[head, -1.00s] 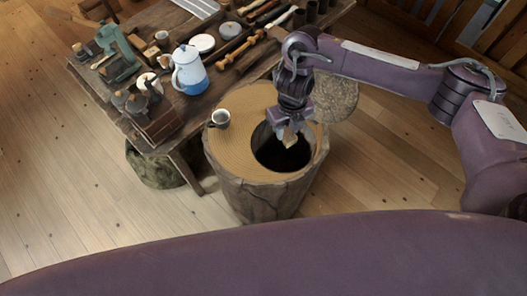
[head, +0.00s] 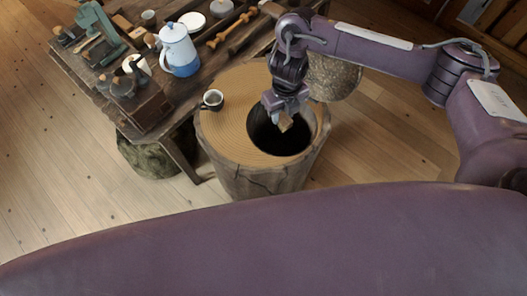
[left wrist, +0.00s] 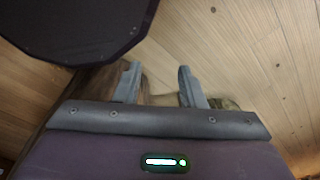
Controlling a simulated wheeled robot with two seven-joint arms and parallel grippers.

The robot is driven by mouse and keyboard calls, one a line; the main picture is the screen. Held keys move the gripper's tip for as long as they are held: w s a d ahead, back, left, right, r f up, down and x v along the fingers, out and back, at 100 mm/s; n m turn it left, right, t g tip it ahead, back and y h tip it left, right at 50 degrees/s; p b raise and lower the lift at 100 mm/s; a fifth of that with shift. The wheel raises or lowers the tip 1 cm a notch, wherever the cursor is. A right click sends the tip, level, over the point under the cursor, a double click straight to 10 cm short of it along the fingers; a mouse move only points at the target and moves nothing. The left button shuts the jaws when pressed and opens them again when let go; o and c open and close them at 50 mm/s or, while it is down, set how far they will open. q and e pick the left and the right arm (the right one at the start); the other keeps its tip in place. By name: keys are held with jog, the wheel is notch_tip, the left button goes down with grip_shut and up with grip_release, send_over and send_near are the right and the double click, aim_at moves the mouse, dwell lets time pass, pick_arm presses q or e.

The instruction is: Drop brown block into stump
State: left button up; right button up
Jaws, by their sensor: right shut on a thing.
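The stump (head: 262,182) stands on the floor with a tan ridged top and a round dark hole (head: 268,140) in it. My right gripper (head: 284,117) is over the hole, pointing down. It is shut on the brown block (head: 287,125), a small light-brown piece between its fingertips. The block shows against the dark opening; its exact height above the rim cannot be told. My left gripper (left wrist: 158,85) shows only in the left wrist view, with its two fingers apart and nothing between them.
A wooden workbench (head: 190,97) behind holds a blue and white pot (head: 180,55), a green tool (head: 98,30) and wooden tools. The plank floor (head: 90,190) at left is clear.

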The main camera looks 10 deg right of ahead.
jog(key=o, duration=0.6)
jog(key=shift+r, duration=0.1)
jog(key=o, duration=0.4)
pick_arm(q)
jog(key=shift+s+r+p, duration=0.45)
jog(key=shift+s+p, duration=0.05)
jog(key=shift+s, duration=0.2)
pick_arm(e)
jog(key=shift+o, duration=0.2)
jog(key=shift+r, duration=3.85)
